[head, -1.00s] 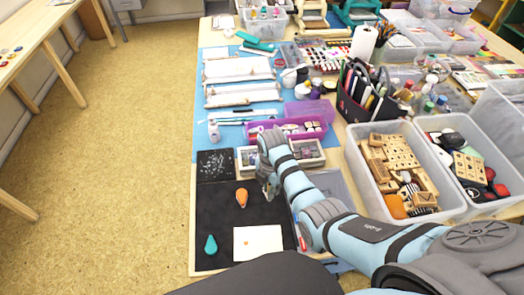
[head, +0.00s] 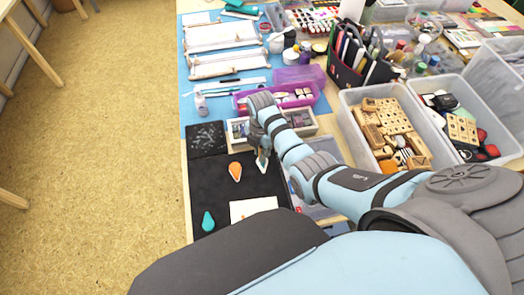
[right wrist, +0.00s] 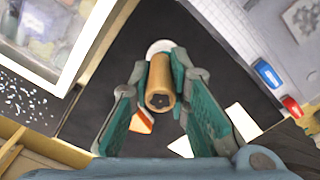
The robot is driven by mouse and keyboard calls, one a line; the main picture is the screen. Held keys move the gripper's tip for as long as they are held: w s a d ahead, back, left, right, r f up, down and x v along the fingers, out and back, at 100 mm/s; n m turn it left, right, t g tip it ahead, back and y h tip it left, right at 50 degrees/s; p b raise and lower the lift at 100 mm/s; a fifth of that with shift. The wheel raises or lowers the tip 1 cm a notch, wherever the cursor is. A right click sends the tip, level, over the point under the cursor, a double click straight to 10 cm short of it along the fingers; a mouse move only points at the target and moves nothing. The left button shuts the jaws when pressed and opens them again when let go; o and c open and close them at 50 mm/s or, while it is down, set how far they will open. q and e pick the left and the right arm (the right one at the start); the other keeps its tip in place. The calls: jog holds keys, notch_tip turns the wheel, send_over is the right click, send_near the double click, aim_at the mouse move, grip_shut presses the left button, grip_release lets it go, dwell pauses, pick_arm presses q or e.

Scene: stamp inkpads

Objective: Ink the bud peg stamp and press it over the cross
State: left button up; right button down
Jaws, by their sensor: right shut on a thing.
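My right gripper (head: 262,162) is over the black mat (head: 222,185). In the right wrist view its green-padded fingers (right wrist: 160,88) are shut on a wooden peg stamp (right wrist: 159,95), whose near end face shows a small dark mark. A pale round shape (right wrist: 159,46) shows beyond the peg; I cannot tell what it is. An orange drop-shaped pad (head: 235,172) lies on the mat just left of the gripper. A teal drop-shaped pad (head: 208,221) lies nearer. A white card (head: 253,208) lies to its right; I cannot make out a cross. My left gripper is out of view.
A dark speckled square (head: 207,138) and small framed boxes (head: 302,122) lie behind the mat. A purple tray (head: 318,102) stands farther back. Clear bins (head: 352,128) of wooden stamps stand to the right. The mat's left part is clear.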

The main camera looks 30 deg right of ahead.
jog(key=shift+r, duration=0.15)
jog(key=shift+s+r, duration=0.15)
jog(key=shift+s, duration=0.1)
jog(key=shift+s+r, duration=0.15)
jog(key=shift+s, duration=0.1)
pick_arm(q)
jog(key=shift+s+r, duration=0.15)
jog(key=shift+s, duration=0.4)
pick_arm(e)
jog(key=shift+w, duration=0.1)
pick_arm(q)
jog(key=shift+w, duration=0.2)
pick_arm(e)
jog(key=shift+w+f, duration=0.1)
jog(key=shift+f, duration=0.1)
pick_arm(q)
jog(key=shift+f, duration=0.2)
pick_arm(e)
jog(key=shift+f, duration=0.15)
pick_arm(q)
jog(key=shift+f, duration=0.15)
pick_arm(e)
jog(key=shift+f, duration=0.3)
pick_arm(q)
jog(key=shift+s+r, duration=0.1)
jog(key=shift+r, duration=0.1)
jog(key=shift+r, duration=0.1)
